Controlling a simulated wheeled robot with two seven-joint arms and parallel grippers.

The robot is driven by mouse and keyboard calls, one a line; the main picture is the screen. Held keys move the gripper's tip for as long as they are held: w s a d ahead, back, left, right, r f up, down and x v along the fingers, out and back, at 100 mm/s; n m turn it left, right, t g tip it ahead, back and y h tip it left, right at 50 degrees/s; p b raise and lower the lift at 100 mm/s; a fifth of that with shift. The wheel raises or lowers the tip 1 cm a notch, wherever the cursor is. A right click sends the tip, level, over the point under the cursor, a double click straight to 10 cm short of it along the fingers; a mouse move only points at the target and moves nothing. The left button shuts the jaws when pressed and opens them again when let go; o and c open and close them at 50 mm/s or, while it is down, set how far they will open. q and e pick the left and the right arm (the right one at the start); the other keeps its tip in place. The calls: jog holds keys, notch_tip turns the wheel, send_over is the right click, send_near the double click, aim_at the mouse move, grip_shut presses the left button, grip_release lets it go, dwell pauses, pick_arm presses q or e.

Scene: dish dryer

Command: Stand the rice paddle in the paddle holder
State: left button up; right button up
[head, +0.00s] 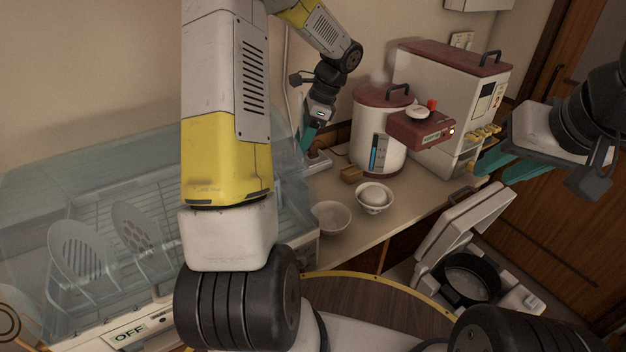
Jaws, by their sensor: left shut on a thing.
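My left gripper (307,138) is at the back of the counter by the wall, to the right of the dish dryer. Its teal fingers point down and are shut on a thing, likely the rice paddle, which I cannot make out. A small pale box-like thing (319,162) sits below the fingertips. It may be the paddle holder, but its opening does not show and I cannot tell whether anything touches it. My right gripper (492,178) is open and empty at the right, above the open rice cooker.
The clear-covered dish dryer (60,290) fills the left. Two bowls (333,218) (374,198), a brown block (350,174), a rice bin (368,122), a red box (422,132) and a tall machine (440,90) line the counter. The open rice cooker (455,235) is at lower right.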

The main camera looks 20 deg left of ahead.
pick_arm(q)
notch_tip(320, 180, down, 9)
jog(key=a+m+t, duration=0.1)
jog(key=m, duration=0.1)
jog(key=shift+s+a+r+m, duration=0.15)
jog(key=shift+s+a+m, duration=0.05)
jog(key=shift+a+m, duration=0.2)
dwell(0.3)
jog(key=o, duration=1.5)
jog(key=shift+c, duration=0.2)
jog(key=v, duration=1.2)
jog(key=shift+d, duration=0.2)
